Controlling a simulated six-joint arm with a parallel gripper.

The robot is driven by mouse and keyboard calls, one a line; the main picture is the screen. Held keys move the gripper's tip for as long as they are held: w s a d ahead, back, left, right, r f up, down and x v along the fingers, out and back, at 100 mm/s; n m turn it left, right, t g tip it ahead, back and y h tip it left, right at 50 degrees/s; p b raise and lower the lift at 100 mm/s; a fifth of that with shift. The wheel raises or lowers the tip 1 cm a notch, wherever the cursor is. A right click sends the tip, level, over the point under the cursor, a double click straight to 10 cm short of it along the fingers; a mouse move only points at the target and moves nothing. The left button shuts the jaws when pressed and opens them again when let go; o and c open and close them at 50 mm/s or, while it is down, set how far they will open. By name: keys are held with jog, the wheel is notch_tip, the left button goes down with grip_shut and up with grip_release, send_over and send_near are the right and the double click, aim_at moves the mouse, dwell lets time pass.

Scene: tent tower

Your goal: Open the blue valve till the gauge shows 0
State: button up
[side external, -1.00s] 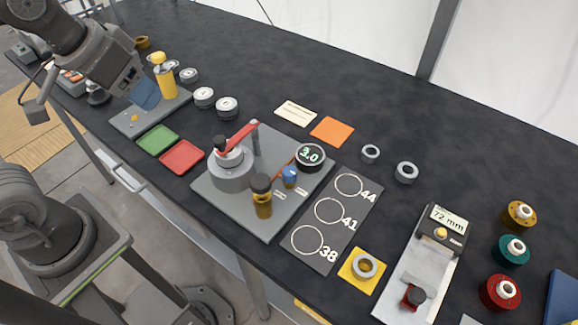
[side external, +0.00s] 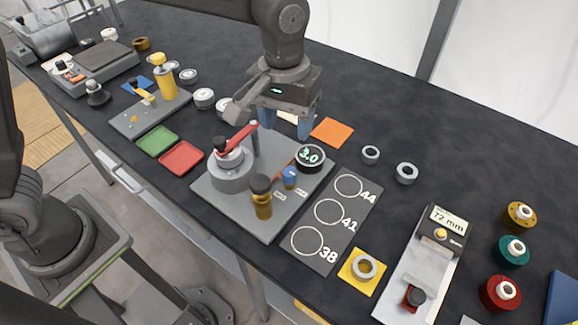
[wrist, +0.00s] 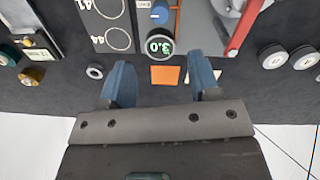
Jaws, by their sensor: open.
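The blue valve (side external: 289,177) is a small blue knob on the grey pump plate (side external: 227,207), just in front of the gauge. It also shows in the wrist view (wrist: 160,14). The round black gauge (side external: 310,157) reads 3.0 in green digits; it also shows in the wrist view (wrist: 159,44). My gripper (side external: 289,128) is open and empty, above the far edge of the plate, behind the gauge and valve. In the wrist view its two blue fingers (wrist: 161,84) are spread apart, with the gauge and valve beyond the fingertips.
A red lever (side external: 241,136) on a grey cylinder (side external: 231,172) stands left of the valve, close to my gripper. A brass cylinder with a dark knob (side external: 262,198) stands in front. A board with numbered rings (side external: 331,213) lies to the right. The dark table behind is mostly clear.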

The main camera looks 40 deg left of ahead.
aim_at(289, 171)
jog(key=f, duration=1.2)
jog(key=shift+d, duration=0.2)
jog(key=shift+c, duration=0.4)
jog(key=c, duration=0.8)
jog(key=shift+c, duration=0.2)
